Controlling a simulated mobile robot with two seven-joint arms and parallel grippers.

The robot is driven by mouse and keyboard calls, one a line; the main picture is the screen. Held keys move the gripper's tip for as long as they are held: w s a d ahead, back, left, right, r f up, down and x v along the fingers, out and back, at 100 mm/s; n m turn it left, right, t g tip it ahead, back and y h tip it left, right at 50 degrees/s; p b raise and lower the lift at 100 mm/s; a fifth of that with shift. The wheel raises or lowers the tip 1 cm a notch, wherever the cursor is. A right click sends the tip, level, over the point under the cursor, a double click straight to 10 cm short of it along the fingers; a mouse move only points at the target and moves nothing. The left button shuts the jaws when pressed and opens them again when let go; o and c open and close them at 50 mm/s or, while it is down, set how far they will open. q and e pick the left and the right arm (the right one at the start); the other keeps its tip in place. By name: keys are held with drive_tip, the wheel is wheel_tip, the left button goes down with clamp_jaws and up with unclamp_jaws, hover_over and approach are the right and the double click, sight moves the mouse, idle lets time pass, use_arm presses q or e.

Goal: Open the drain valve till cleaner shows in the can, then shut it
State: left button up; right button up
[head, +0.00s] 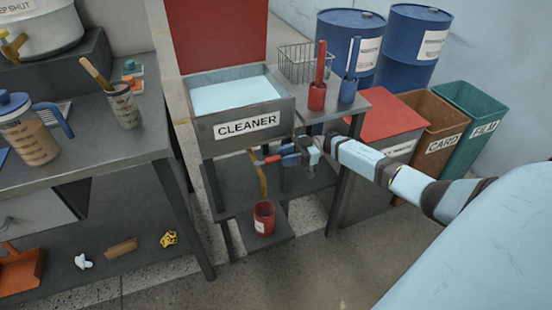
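The cleaner tank (243,127) is a grey box on a stand, labelled CLEANER, with pale blue liquid (230,96) inside. Under its front, a brass-coloured pipe (262,178) points down. A small red part (271,159), which looks like the drain valve's handle, lies beside the pipe. The red can (264,217) stands on a low shelf below the pipe; I cannot see any liquid in it. My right gripper (289,156) is at the valve from the right, its blue fingers close to the red part. Whether they grip it is too small to tell. My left gripper is out of view.
A red lid (220,36) stands upright behind the tank. A wire basket (305,64) and red and blue cups (317,96) sit beside it. Bins and blue drums (350,38) fill the back right. A workbench (84,170) with a jug stands left. Front floor is clear.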

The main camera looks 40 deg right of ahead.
sight(280, 158)
drive_tip(key=shift+v, duration=1.75)
